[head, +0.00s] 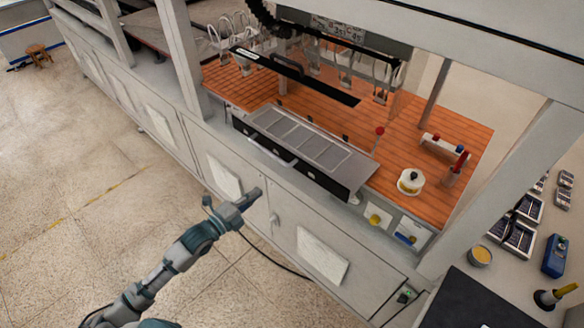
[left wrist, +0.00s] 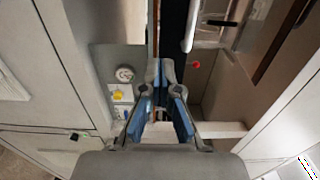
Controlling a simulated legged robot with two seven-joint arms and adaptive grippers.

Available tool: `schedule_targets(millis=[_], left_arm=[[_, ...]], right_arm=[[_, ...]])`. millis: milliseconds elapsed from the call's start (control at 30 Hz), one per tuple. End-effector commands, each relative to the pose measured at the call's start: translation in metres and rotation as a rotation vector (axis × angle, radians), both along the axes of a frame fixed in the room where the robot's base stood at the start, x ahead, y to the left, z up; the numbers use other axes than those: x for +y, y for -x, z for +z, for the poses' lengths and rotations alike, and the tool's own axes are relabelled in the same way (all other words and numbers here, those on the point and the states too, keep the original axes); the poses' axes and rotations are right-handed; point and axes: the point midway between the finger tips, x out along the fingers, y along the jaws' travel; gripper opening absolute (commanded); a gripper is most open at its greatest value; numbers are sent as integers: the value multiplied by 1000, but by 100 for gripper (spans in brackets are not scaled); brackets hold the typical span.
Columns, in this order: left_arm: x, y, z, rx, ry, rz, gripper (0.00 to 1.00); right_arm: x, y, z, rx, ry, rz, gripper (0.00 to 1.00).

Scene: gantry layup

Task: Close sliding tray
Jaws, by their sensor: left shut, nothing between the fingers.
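The sliding tray (head: 318,147) is a grey, sectioned panel with a black front edge. My left gripper (head: 254,193) is in front of the cabinet, below and apart from the tray front in the head view. In the left wrist view its blue-sided fingers (left wrist: 160,66) are shut with nothing between them. My right gripper is not in view.
The orange work surface (head: 455,130) holds a white round pot (head: 410,181) and a red-topped pin (head: 380,131). A gantry head (head: 340,40) with hanging clear parts is above it. White cabinet doors (head: 322,256) line the front. Open floor lies to the left.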

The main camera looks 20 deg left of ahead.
Motion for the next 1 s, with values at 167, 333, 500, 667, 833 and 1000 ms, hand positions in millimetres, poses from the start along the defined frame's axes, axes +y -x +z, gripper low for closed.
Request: schedule_targets(millis=[167, 333, 500, 667, 833, 1000], left_arm=[[-10, -28, 3, -2, 6, 3, 0], [-26, -63, 3, 0, 7, 2, 0], [-40, -94, 3, 1, 6, 1, 0], [-47, -114, 1, 3, 4, 2, 0], [-50, -123, 0, 2, 3, 2, 0], [-51, -124, -1, 3, 2, 2, 0]], right_arm=[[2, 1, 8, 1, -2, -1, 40], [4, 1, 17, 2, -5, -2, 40], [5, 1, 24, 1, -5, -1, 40], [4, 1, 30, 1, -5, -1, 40], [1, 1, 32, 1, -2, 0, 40], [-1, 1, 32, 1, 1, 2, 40]])
